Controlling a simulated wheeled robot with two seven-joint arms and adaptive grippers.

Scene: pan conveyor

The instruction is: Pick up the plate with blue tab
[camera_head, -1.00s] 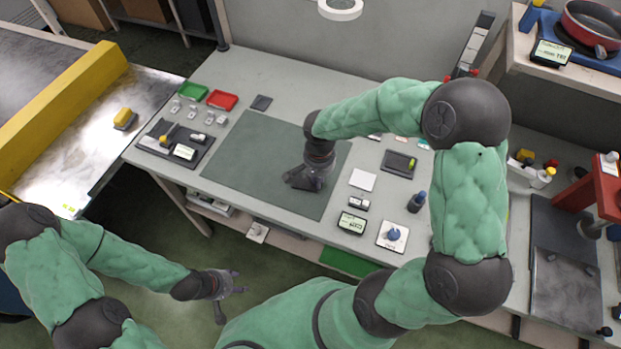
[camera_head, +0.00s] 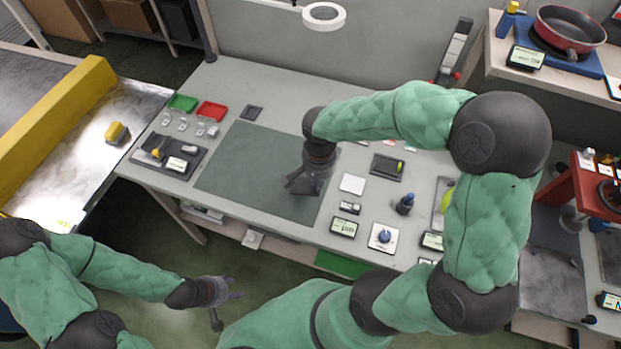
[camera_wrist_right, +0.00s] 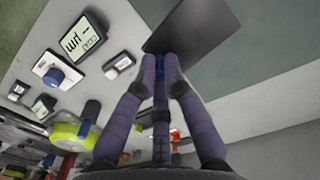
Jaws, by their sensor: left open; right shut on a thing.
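My right gripper (camera_head: 303,184) is low over the dark green mat (camera_head: 245,165) on the bench. In the right wrist view its fingers (camera_wrist_right: 162,66) are closed together at the edge of a flat dark grey plate (camera_wrist_right: 195,28). A small blue tab (camera_wrist_right: 123,62) shows at that edge, beside the fingertips, which partly cover it. I cannot tell whether the plate touches the mat. In the head view the plate is hard to tell from the gripper. My left gripper (camera_head: 222,292) is open and empty, in front of the bench, over the floor.
A white square (camera_head: 352,184), displays and a blue knob (camera_head: 384,236) lie right of the mat. Red (camera_head: 211,111) and green (camera_head: 183,103) trays and a black holder (camera_head: 170,152) are at left. A conveyor with a yellow rail (camera_head: 60,125) stands further left. Most of the mat is clear.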

